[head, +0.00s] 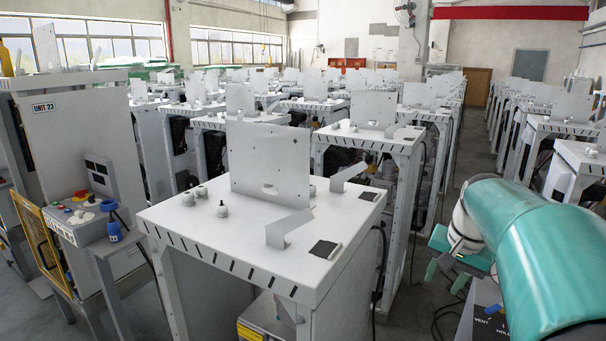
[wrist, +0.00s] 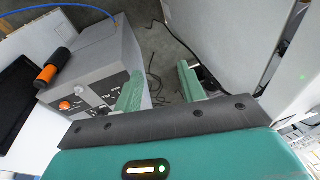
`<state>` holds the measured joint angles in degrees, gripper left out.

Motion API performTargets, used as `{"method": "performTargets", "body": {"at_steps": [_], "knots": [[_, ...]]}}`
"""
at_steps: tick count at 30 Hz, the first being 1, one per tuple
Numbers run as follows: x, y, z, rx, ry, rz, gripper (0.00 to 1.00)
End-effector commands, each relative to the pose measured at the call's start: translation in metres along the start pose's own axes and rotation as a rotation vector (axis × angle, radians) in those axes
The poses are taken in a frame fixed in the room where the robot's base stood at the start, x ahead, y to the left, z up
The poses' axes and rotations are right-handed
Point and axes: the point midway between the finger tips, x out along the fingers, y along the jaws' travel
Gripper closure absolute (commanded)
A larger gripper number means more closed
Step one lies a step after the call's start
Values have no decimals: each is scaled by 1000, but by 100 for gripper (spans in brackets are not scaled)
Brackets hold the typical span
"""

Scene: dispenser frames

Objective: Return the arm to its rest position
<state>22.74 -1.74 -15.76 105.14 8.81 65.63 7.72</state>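My arm (head: 545,255), with a teal cover, reaches in from the right edge of the head view, beside the rows of white frames. My gripper (wrist: 160,84) shows in the wrist view with its two green fingers well apart. Nothing is between the fingers; the floor and some dark cables show through the gap. The gripper's dark front bar and teal body fill the bottom of that view.
A grey control box (wrist: 97,72) with an orange knob is left of the fingers, an orange-and-black handle (wrist: 54,67) on it. A white panel (wrist: 225,40) is close on the right. A white dispenser frame (head: 240,240) stands ahead; a floor aisle (head: 470,150) runs back on the right.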

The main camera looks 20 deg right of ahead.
Motion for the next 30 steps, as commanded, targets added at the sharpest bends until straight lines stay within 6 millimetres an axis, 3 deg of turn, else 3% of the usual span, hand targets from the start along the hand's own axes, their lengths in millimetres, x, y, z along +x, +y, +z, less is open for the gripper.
{"method": "performTargets", "body": {"at_steps": [3,9,15,18,23,30], "knots": [[-10,-37,54,-157,29,-36,60],[-14,-76,143,-417,89,-77,60],[-7,-89,228,-674,164,-102,60],[-1,-88,258,-772,199,-108,60],[5,-86,280,-848,230,-110,60],[6,-85,282,-854,231,-109,60]]}}
